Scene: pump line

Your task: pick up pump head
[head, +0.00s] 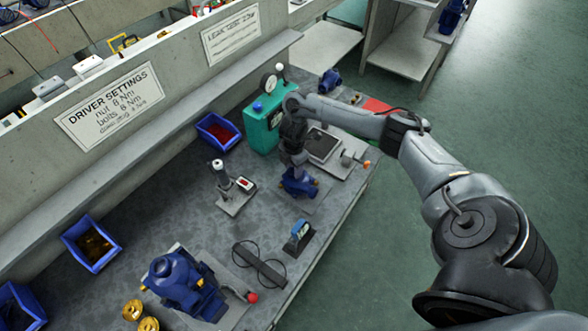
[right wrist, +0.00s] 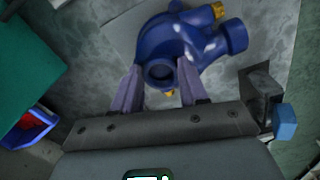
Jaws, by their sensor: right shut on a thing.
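The pump head (head: 299,184) is a blue, rounded casting with brass-coloured fittings, at the right part of the bench over a grey plate. In the right wrist view the pump head (right wrist: 195,45) fills the top middle, with a round port facing my gripper. My right gripper (head: 296,165) reaches down onto it from above. In the right wrist view the fingers of my right gripper (right wrist: 160,88) are shut on that port, one on each side. I cannot tell whether the pump head touches the plate. My left gripper is not in view.
A teal box with a gauge (head: 262,125) stands close behind the right gripper. A silver-black post tool (head: 226,185) stands to its left. A larger blue pump (head: 172,274) sits at the front. Blue bins (head: 92,243) line the wall. The bench's right edge is near.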

